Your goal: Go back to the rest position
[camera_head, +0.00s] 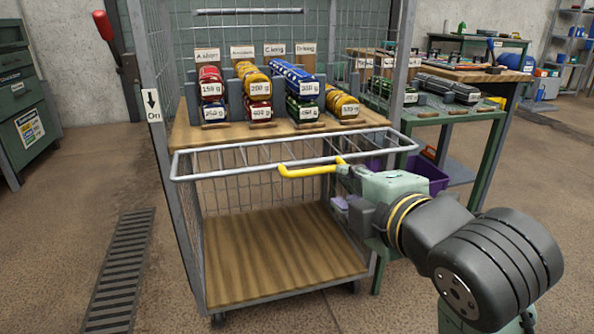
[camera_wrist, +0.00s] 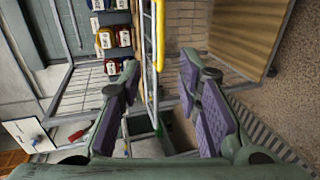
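My gripper (camera_head: 345,190) is at the front right of a wire cage trolley (camera_head: 185,165), close to the yellow handle (camera_head: 305,171) on its front rail. In the wrist view my gripper (camera_wrist: 160,70) has its two purple-padded fingers spread apart, with nothing held between them. The yellow handle (camera_wrist: 160,35) shows beyond the gap between the fingertips in the wrist view and looks clear of both pads. In the head view the gripper body hides part of the fingers, so their exact distance to the handle cannot be told.
Labelled rolls (camera_head: 256,90) stand on the trolley's upper wooden shelf (camera_head: 185,137). The lower wooden deck (camera_head: 280,255) is empty. A green workbench (camera_head: 440,115) and purple bin (camera_head: 425,175) stand at right, near my arm. Floor in front left is open, with a drain grate (camera_head: 122,265).

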